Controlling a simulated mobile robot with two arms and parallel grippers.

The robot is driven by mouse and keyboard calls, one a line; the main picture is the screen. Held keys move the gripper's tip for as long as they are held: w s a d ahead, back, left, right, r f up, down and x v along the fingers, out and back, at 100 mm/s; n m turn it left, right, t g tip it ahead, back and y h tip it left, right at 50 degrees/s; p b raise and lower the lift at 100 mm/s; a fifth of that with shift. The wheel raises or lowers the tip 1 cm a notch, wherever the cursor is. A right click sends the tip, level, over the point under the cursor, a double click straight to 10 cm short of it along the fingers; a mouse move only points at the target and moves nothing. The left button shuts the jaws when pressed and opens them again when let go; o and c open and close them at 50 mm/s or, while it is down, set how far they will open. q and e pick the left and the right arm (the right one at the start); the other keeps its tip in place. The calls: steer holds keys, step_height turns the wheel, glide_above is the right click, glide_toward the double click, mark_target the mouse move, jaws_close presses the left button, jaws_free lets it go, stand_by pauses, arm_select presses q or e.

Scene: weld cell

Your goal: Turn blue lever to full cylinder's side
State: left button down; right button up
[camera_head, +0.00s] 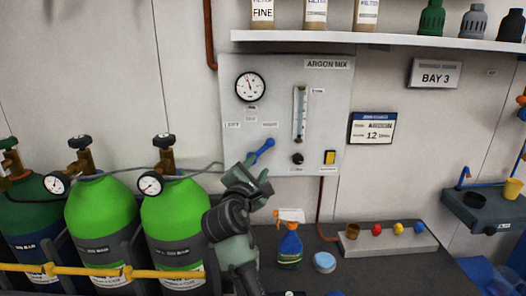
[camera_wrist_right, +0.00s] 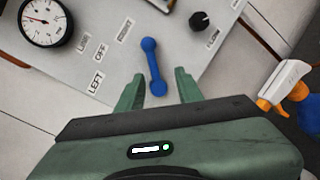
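The blue lever (camera_head: 262,150) is on the grey ARGON MIX panel (camera_head: 275,110), slanting up to the right in the head view. It also shows in the right wrist view (camera_wrist_right: 152,66), with one end near the gap between the fingertips. My right gripper (camera_head: 250,178) is just below the lever. Its two fingers are apart in the wrist view (camera_wrist_right: 158,88), with nothing clamped; contact with the lever cannot be told. Green cylinders (camera_head: 100,210) (camera_head: 172,210) stand at the left, with small gauges (camera_head: 57,183) (camera_head: 150,184) whose readings are too small to tell. My left gripper is out of view.
The panel carries a round gauge (camera_head: 250,87), a flow tube (camera_head: 300,113), a black knob (camera_head: 297,158) and a yellow switch (camera_head: 330,157). A spray bottle (camera_head: 290,245) and a round tin (camera_head: 324,262) stand on the bench right of my arm. A yellow rail (camera_head: 60,269) fronts the cylinders.

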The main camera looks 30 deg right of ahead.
mark_target(265, 148)
steer(key=shift+n, duration=0.3)
steer(key=w+d, duration=0.2)
steer(key=w+d+r+p, duration=0.1)
steer(key=d, duration=0.1)
steer(key=w+d+p, duration=0.1)
steer(key=w+d, duration=0.1)
steer(key=shift+w+r, duration=0.3)
steer(key=shift+r, duration=0.05)
jaws_close()
stand_by(1.0)
